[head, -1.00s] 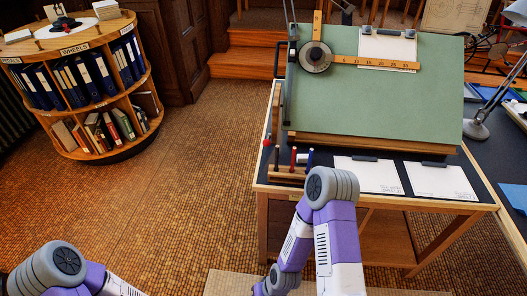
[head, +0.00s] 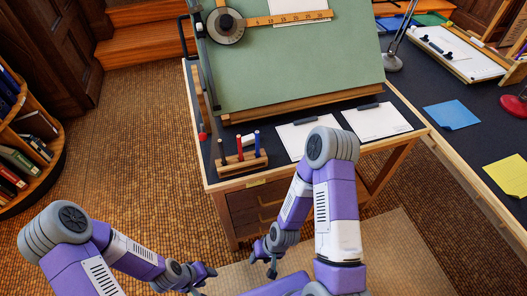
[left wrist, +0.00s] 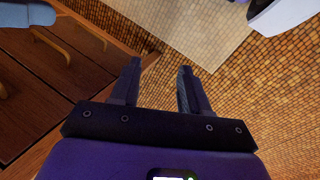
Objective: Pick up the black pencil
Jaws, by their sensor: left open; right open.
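A small wooden pencil stand (head: 243,167) sits on the dark tabletop at its front left corner. Three pencils stand upright in it: the black pencil (head: 221,151) at the left, a red one (head: 239,147) in the middle and a blue one (head: 257,143) at the right. My left gripper (head: 204,281) is open and empty, low over the floor in front of the desk. Its spread fingers also show in the left wrist view (left wrist: 159,68). My right gripper (head: 262,266) is open and empty, below the tabletop in front of the drawers.
A tilted green drafting board (head: 290,65) fills the back of the desk. Two clipped paper sheets (head: 310,135) (head: 377,121) lie right of the stand. A red knob (head: 203,136) is at the desk's left edge. A round bookshelf (head: 50,170) stands left, with open floor between.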

